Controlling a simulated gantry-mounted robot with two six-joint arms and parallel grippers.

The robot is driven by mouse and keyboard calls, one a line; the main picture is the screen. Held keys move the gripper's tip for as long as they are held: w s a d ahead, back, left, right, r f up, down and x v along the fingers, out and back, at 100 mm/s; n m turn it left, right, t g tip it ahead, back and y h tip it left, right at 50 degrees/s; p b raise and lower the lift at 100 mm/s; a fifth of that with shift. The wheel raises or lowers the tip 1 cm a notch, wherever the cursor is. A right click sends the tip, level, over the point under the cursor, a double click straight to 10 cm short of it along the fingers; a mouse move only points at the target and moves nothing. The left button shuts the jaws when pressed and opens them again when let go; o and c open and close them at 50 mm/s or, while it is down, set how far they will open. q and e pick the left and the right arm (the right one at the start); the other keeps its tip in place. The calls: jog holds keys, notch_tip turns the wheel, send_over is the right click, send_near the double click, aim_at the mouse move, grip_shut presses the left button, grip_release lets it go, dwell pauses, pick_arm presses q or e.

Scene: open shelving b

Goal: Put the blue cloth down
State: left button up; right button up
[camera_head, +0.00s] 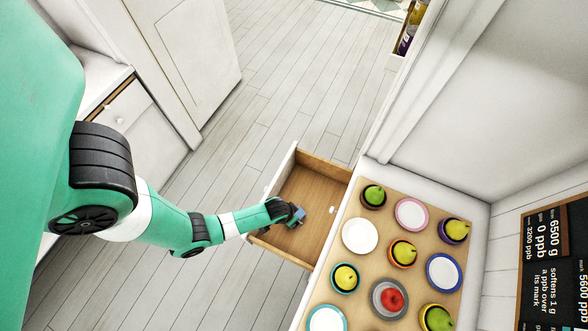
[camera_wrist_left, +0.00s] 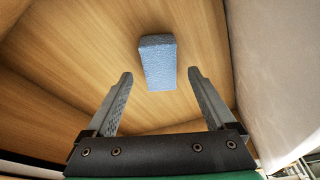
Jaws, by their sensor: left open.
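The blue cloth (camera_wrist_left: 157,62) is a small folded block with a textured surface. In the left wrist view it is just beyond and between the fingertips of my left gripper (camera_wrist_left: 160,74), with a gap on each side. The gripper is open. In the head view the blue cloth (camera_head: 299,214) shows at the tip of my left gripper (camera_head: 293,213), inside the open wooden drawer (camera_head: 325,169). I cannot tell whether the cloth rests on the drawer floor. My right gripper is not in view.
Right of the drawer is a counter with a tan board (camera_head: 375,223) holding plates and bowls of pears, and a red apple (camera_head: 392,299) on a grey plate. The drawer looks otherwise empty. Drawer walls surround the gripper. Open grey floor (camera_head: 290,80) lies beyond.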

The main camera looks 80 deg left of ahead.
pick_arm(q)
jog(key=p+v, duration=0.6)
jog(key=v, duration=0.2)
jog(key=shift+r, duration=0.25)
